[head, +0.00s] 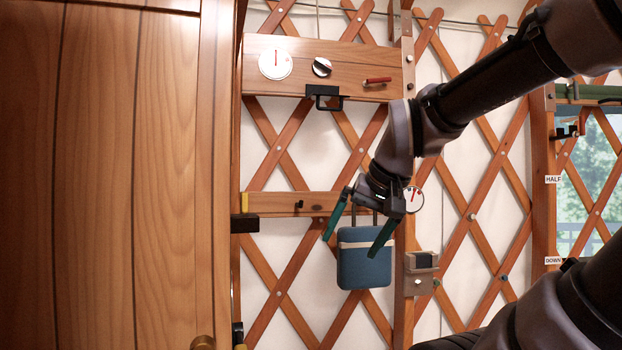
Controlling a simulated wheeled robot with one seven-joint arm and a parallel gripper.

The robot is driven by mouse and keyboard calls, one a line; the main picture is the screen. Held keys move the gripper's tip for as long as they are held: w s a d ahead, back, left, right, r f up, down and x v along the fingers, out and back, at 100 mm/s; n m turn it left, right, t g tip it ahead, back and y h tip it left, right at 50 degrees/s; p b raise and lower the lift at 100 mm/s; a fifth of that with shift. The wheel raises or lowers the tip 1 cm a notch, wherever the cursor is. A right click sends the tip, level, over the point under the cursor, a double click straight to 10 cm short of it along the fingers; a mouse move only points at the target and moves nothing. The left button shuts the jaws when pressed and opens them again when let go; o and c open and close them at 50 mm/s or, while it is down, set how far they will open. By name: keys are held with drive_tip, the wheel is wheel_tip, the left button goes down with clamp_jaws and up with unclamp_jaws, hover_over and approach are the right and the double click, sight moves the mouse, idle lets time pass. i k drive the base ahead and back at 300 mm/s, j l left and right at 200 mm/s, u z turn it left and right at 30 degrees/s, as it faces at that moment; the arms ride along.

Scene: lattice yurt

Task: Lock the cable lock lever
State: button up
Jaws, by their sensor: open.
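Two red-tipped levers show, and I cannot tell which is the cable lock lever. One lever (376,81) sticks out near the right end of the upper wooden board, roughly level. A smaller one (582,123) is on a dark fitting beside the window at the far right. My gripper (358,233) is open and points downward, well below the upper board and apart from both levers.
The upper board (345,62) also carries a white dial (275,64), a round knob (322,67) and a black bracket (325,96). The blue box (364,268) hangs below the lower rail (275,204). A wooden door (125,170) fills the left. HALF and DOWN labels mark the right post.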

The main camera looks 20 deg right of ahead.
sight(379, 80)
drive_tip(key=i+l, duration=0.1)
drive_tip(key=l, duration=0.25)
drive_tip(key=i+l, duration=0.15)
drive_tip(key=l, duration=0.15)
drive_tip(key=i+l, duration=0.1)
drive_tip(key=l, duration=0.25)
drive_tip(key=i+l+z, duration=0.1)
drive_tip(key=l, duration=0.2)
